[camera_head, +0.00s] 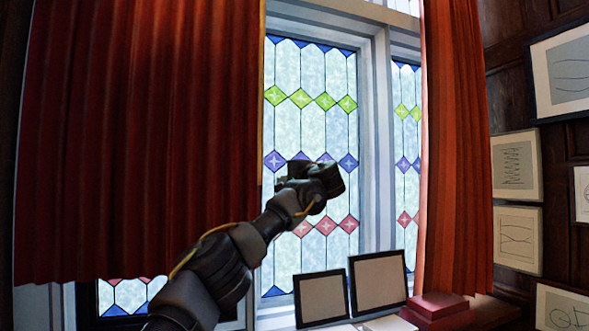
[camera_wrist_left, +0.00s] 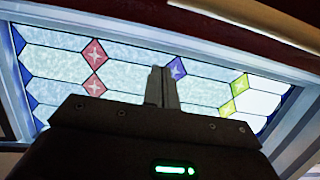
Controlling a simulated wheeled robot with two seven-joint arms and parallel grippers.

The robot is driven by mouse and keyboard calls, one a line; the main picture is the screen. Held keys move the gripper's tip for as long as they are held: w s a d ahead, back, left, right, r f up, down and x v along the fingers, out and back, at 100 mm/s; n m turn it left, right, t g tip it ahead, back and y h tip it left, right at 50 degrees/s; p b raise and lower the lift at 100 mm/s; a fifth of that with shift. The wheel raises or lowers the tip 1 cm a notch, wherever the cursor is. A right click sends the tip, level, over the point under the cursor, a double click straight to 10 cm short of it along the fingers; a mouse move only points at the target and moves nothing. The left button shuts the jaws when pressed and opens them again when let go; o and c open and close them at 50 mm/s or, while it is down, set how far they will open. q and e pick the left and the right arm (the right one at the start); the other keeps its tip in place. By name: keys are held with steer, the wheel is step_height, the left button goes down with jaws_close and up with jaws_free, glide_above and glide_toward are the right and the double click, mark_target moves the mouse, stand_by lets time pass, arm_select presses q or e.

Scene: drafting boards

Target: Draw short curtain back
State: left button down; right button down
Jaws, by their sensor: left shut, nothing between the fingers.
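A wide dark-red curtain (camera_head: 140,140) hangs over the left part of the window. Its hem ends above the window bottom, so it looks like the short one. A narrower orange-red curtain (camera_head: 455,150) hangs at the right. My left gripper (camera_head: 290,178) is in front of the stained glass, just right of the wide curtain's inner edge, seemingly apart from it. In the left wrist view its fingers (camera_wrist_left: 161,87) are together with nothing between them, against the glass (camera_wrist_left: 130,65). My right gripper is out of view.
Two dark-framed boards (camera_head: 320,297) (camera_head: 378,281) stand below the window. A red box or book (camera_head: 440,304) lies at the foot of the right curtain. Several framed drawings (camera_head: 516,166) hang on the dark panelled wall at right. The glass between the curtains is uncovered.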

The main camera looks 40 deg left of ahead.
arm_select(q)
steer(key=s+a, duration=0.1)
steer(key=s+p, duration=0.1)
steer(key=s, duration=0.1)
steer(key=shift+a+f, duration=0.1)
steer(key=shift+a, duration=0.25)
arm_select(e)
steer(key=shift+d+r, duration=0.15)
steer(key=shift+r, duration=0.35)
arm_select(q)
steer(key=shift+d, duration=0.1)
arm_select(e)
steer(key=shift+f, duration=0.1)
